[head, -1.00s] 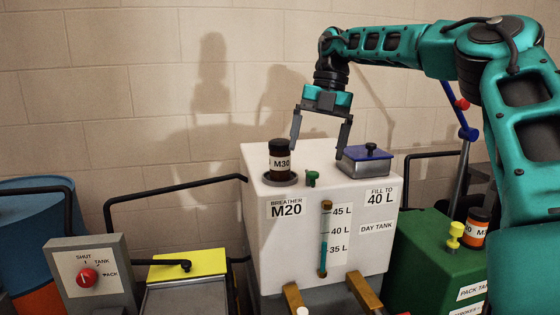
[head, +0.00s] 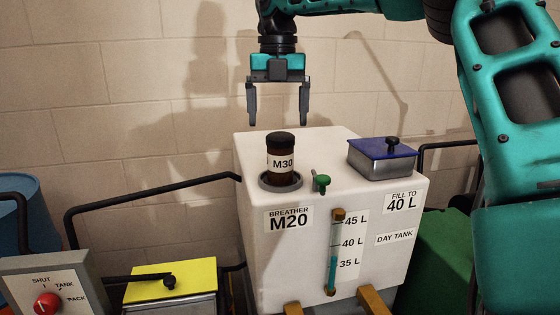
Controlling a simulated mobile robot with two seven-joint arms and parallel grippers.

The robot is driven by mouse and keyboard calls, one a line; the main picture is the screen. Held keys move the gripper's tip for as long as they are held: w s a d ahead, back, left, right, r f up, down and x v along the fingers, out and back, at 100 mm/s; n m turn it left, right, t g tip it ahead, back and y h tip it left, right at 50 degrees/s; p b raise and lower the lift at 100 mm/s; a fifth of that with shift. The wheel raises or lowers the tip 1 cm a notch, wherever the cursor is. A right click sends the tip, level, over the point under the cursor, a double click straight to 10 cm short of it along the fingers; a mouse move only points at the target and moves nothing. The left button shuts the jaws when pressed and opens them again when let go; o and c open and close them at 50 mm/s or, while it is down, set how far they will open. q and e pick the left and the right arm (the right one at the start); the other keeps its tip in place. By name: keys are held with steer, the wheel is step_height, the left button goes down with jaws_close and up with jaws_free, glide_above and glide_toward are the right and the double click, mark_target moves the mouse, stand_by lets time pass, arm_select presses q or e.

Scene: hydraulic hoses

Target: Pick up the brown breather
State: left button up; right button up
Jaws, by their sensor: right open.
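The brown breather (head: 281,163) is a small dark brown cylinder with a black cap and a white label reading M30. It stands upright in a grey round collar (head: 264,184) on top of the white day tank (head: 278,269), near its left front corner. My right gripper (head: 278,119) hangs pointing down above the breather, its fingers spread and empty, with a gap between the fingertips and the black cap. In the picture the cap lies below and between the two fingertips. My left gripper is not in view.
A green valve (head: 321,183) stands close to the right of the breather. A metal box with a blue lid (head: 381,149) sits at the tank's right. A label on the tank front reads BREATHER M20 (head: 289,219). A black rail (head: 150,194) runs left of the tank.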

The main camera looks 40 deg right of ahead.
mark_target(280, 156)
step_height(280, 156, down, 9)
steer(key=shift+s+d+f, duration=0.15)
steer(key=shift+f, duration=0.05)
stand_by(0.3)
steer(key=c, duration=1.2)
